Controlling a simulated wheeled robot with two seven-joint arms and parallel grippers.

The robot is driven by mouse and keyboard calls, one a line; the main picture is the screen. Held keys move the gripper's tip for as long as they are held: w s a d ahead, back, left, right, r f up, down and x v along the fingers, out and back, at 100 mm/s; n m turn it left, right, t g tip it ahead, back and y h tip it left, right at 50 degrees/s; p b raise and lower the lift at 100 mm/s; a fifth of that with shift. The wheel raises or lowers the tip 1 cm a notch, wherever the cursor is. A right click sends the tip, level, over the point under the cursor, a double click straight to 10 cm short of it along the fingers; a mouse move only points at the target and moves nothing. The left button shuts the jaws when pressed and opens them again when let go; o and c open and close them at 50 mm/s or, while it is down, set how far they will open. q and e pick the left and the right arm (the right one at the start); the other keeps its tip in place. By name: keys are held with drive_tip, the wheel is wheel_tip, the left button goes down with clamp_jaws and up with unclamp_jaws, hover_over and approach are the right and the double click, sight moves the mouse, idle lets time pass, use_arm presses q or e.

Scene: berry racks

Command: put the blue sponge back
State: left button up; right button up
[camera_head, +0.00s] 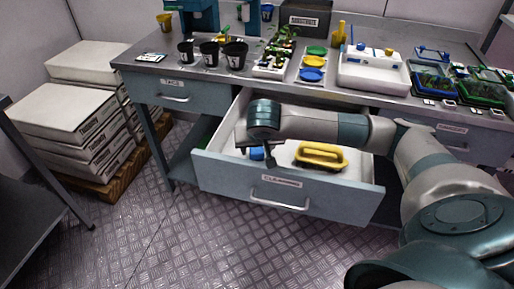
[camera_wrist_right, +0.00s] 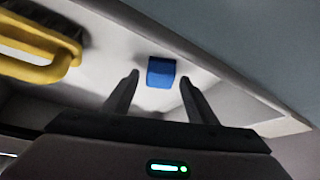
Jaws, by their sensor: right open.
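The blue sponge (camera_head: 257,153) lies in the open drawer labelled cleaning (camera_head: 232,176), towards its left part. In the right wrist view the blue sponge (camera_wrist_right: 161,72) shows just beyond and between the fingertips. My right gripper (camera_head: 256,151) is open above the left part of the drawer, close over the sponge, and partly hides it in the head view. In the right wrist view the right gripper's fingers (camera_wrist_right: 159,76) stand apart with nothing seen clamped between them. My left gripper is not in view.
A yellow-handled brush (camera_head: 321,155) lies in the drawer right of the sponge; it also shows in the right wrist view (camera_wrist_right: 40,55). The bench (camera_head: 180,87) above holds black pots (camera_head: 235,55), coloured dishes and a white device (camera_head: 375,70). Stacked boxes (camera_head: 65,115) stand at left.

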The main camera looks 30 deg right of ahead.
drive_tip(key=shift+r, duration=0.15)
drive_tip(key=v, duration=1.2)
